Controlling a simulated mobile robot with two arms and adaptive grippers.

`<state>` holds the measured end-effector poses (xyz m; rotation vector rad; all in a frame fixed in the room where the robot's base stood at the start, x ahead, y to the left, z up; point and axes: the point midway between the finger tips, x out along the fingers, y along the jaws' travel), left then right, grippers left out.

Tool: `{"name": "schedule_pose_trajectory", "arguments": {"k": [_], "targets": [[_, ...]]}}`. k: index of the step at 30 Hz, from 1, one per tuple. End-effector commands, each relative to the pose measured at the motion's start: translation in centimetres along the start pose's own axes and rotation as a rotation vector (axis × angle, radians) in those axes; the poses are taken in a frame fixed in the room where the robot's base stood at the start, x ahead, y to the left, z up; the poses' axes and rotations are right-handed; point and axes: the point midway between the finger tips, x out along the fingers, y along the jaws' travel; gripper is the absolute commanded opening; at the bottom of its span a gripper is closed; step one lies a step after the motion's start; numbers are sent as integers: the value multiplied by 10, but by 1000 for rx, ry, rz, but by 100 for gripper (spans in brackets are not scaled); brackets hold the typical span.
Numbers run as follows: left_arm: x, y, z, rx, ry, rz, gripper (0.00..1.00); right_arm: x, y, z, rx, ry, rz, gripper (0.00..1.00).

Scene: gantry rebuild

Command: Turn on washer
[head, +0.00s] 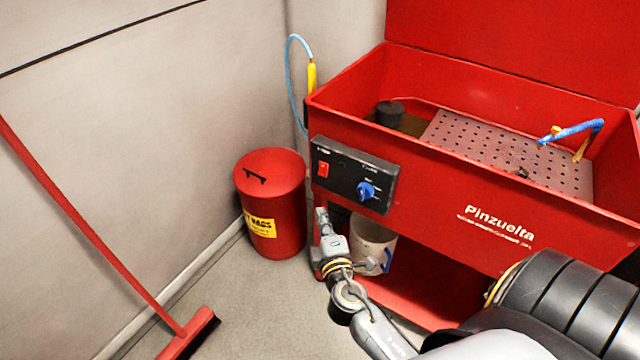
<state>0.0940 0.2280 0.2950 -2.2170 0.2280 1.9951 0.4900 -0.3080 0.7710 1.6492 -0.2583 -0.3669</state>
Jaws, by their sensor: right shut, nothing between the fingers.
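The washer (420,170) is a red open-topped basin with an open red lid at the back and the word Pinzuelta on its front. A black control panel (350,185) on its front left carries a red rocker switch (322,170) and a blue knob (366,191). I cannot tell the switch's position. My right gripper (321,217) is shut and empty, just below the panel's lower left edge and beneath the switch. I cannot tell whether it touches the washer. My left gripper is not in view.
A red lidded bin (271,205) stands left of the washer. A white bucket (371,240) sits on the washer's lower shelf, behind my right arm. A red broom (95,235) leans at the left wall. A blue hose (290,75) hangs behind the basin.

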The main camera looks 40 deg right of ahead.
Motion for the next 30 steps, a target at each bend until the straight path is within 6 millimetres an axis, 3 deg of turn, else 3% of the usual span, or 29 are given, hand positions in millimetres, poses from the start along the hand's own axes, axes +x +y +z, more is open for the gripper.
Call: {"name": "schedule_pose_trajectory", "arguments": {"k": [5,17,24,30], "targets": [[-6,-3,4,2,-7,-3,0,21,3,0,-1,1,3,0],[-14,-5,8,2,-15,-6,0,104,2,2,-2,-1,1,0],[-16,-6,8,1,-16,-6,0,123,0,24,-1,0,0,0],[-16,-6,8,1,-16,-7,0,127,0,29,0,0,0,0]]}}
